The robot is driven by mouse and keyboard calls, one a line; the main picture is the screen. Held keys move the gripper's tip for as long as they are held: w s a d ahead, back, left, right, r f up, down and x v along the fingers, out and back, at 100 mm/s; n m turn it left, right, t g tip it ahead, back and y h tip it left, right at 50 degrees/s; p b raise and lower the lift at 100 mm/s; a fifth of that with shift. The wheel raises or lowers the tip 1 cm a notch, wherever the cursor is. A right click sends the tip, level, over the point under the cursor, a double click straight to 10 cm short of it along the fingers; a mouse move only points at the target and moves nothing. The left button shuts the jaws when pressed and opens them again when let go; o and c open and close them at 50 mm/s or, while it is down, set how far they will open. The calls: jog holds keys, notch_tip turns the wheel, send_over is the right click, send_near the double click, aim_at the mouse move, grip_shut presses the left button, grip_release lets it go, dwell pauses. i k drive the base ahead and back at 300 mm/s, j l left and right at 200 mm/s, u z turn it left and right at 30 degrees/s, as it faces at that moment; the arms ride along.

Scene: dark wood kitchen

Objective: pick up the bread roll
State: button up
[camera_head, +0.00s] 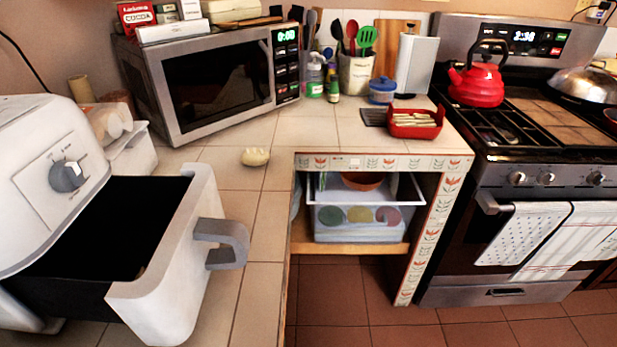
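A small pale yellow bread roll (255,157) lies on the tiled counter (228,177), in front of the microwave and near the counter's inner edge. It stands clear of other objects, and nothing covers it. My gripper does not show in the head view.
A white air fryer (45,170) with its drawer (170,260) pulled out fills the left front. A microwave (215,85) stands behind the roll. A red tray (415,124) and blue-lidded jar (382,90) sit farther right. A red kettle (476,82) is on the stove.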

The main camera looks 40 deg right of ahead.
aim_at(253, 156)
jog(key=i+l, duration=0.1)
jog(key=l, duration=0.25)
jog(key=i+l, duration=0.15)
jog(key=l, duration=0.2)
jog(key=i+l, duration=0.1)
jog(key=l, duration=0.2)
jog(key=i+l, duration=0.15)
jog(key=l, duration=0.2)
jog(key=i+l, duration=0.1)
jog(key=l, duration=0.25)
jog(key=i, duration=0.3)
